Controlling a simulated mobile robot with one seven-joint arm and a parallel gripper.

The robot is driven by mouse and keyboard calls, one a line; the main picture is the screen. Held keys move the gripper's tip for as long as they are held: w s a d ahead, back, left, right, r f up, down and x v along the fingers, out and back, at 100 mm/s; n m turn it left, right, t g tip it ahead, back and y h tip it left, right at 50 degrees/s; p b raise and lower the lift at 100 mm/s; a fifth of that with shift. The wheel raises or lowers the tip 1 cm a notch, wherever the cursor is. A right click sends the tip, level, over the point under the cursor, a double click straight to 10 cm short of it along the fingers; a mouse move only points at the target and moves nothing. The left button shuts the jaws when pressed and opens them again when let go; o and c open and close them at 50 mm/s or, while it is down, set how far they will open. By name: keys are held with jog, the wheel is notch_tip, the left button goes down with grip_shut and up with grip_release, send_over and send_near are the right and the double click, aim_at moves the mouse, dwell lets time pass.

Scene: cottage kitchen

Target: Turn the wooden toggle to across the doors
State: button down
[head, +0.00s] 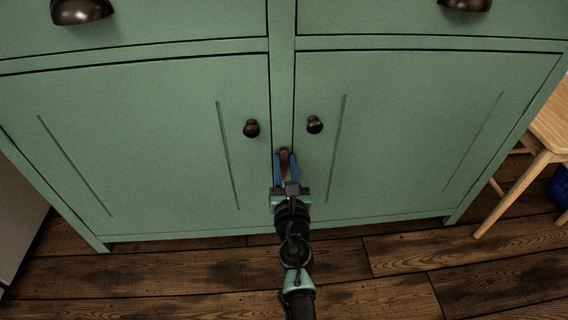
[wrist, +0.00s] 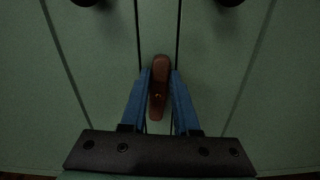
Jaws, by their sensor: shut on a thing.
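The wooden toggle (wrist: 161,70) is a small reddish-brown bar with rounded ends. It sits on the green post between the left door (head: 150,140) and the right door (head: 400,140). In the wrist view it stands nearly upright, along the post, leaning slightly, with its top a little to the right. My gripper (wrist: 159,82) is shut on the toggle, with one blue finger on each side of it. In the head view the toggle's top (head: 285,154) shows between the fingertips, and the rest is hidden by my gripper.
Dark round knobs sit above the toggle, one on the left door (head: 251,128) and one on the right door (head: 315,124). Drawers with dark cup pulls (head: 82,11) are above. A wooden chair (head: 545,135) stands at the right. The plank floor (head: 400,270) in front is clear.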

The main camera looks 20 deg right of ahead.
jog(key=m, duration=0.2)
jog(key=d+m, duration=0.1)
jog(key=m, duration=0.1)
jog(key=shift+s+f, duration=0.15)
jog(key=shift+s+d+f+m, duration=0.15)
jog(key=shift+f+m, duration=0.25)
jog(key=shift+m, duration=1.75)
jog(key=shift+d+f+m, duration=0.25)
jog(key=shift+f+m, duration=0.1)
jog(key=shift+m, duration=1.75)
jog(key=shift+s+d+f+m, duration=0.15)
jog(key=shift+f+m, duration=0.25)
jog(key=shift+m, duration=1.75)
jog(key=shift+w, duration=0.1)
jog(key=c, duration=0.7)
grip_release()
jog(key=shift+o, duration=0.2)
